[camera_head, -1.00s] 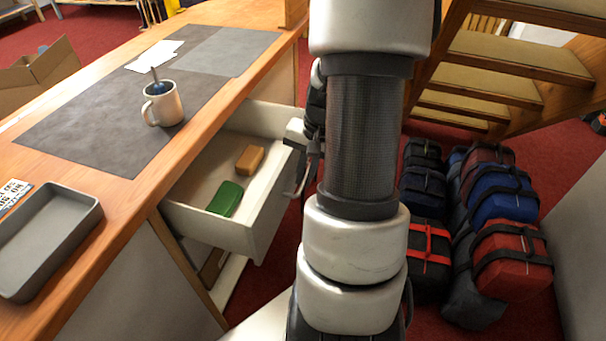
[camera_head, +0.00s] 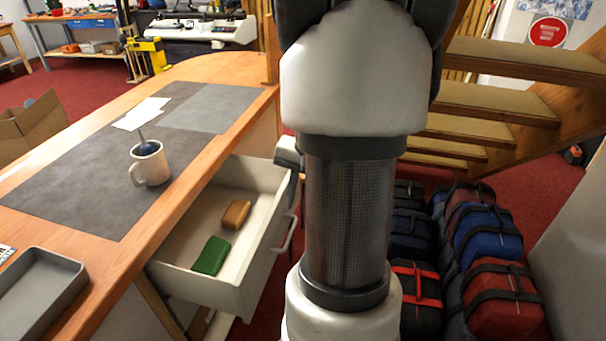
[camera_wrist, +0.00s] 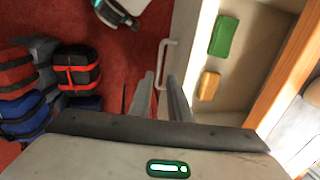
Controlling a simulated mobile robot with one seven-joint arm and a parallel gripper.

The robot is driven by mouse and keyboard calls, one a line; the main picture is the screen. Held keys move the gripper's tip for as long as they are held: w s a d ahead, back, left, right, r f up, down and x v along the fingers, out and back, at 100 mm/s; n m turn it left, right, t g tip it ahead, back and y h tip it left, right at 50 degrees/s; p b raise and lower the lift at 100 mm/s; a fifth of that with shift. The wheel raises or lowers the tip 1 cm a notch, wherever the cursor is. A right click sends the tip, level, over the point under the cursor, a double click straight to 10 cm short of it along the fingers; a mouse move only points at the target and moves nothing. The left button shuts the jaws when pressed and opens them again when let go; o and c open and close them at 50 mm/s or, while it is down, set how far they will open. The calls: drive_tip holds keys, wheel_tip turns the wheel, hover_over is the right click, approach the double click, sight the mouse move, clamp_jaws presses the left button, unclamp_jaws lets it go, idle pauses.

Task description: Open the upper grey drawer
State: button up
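The upper drawer (camera_head: 205,287), pale grey, stands pulled well out of the bench in the head view. A green block (camera_head: 211,256) and an orange-brown block (camera_head: 236,214) lie inside it. Its bar handle (camera_head: 286,235) is on the outer front and looks free. In the wrist view the handle (camera_wrist: 166,62) lies just beyond my fingertips, with the drawer's inside (camera_wrist: 232,75) to the right. My gripper (camera_wrist: 161,76) is open, with a gap between its two fingers and nothing held. In the head view the fingers are hidden.
The wooden bench top (camera_head: 203,73) carries a mug (camera_head: 150,164), a dark mat (camera_head: 75,195), and a grey tray (camera_head: 72,268). Several bags (camera_head: 488,235) lie on the red floor to the right, below wooden steps (camera_head: 490,95). An open carton (camera_head: 35,122) stands at the far left.

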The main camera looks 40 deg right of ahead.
wheel_tip(320, 180, up, 7)
drive_tip(key=s+p, duration=0.1)
drive_tip(key=shift+d+f, duration=0.2)
drive_tip(key=shift+d, duration=0.15)
